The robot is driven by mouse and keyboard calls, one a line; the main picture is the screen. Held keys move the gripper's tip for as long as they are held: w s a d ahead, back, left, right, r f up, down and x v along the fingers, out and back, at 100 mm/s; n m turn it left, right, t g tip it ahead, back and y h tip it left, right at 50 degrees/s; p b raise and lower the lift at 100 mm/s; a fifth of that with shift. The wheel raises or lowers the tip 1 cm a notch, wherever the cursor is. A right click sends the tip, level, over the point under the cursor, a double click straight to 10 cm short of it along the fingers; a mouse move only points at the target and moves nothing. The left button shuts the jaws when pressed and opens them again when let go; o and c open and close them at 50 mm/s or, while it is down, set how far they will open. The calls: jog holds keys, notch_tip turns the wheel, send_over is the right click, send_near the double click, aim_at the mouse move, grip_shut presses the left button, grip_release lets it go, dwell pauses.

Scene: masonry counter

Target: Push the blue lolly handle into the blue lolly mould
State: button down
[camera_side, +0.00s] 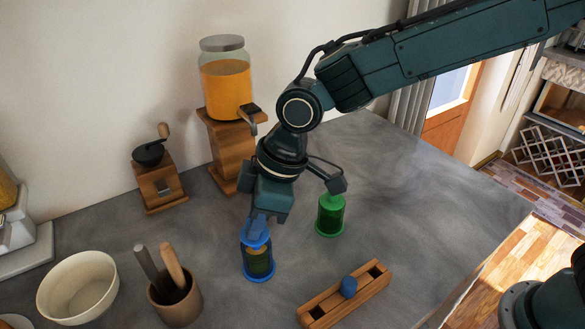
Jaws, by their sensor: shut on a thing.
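The blue lolly mould (259,277) stands upright on the counter near the middle of the view. It has a blue rim and base, with a yellowish-green content inside. My gripper (257,231) points down directly over the mould and is shut on a blue piece, the blue lolly handle (256,239), at the mould's top. The fingers hide much of the handle, and I cannot tell how deep it sits in the mould.
A green mould (330,217) stands to the right, close under my wrist. A slotted wooden rack (322,308) with a blue knob (348,287) is at front right. A pot of utensils (178,307), a white bowl (78,290), a grinder (158,184) and a juice dispenser (226,85) stand around.

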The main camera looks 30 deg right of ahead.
jog(key=shift+f, duration=1.15)
dwell(0.4)
jog(key=c, duration=1.3)
grip_release()
jog(key=shift+o, duration=0.2)
jog(key=shift+r, duration=0.15)
jog(key=v, duration=1.3)
jog(key=shift+d+r, duration=0.15)
jog(key=shift+r, duration=0.1)
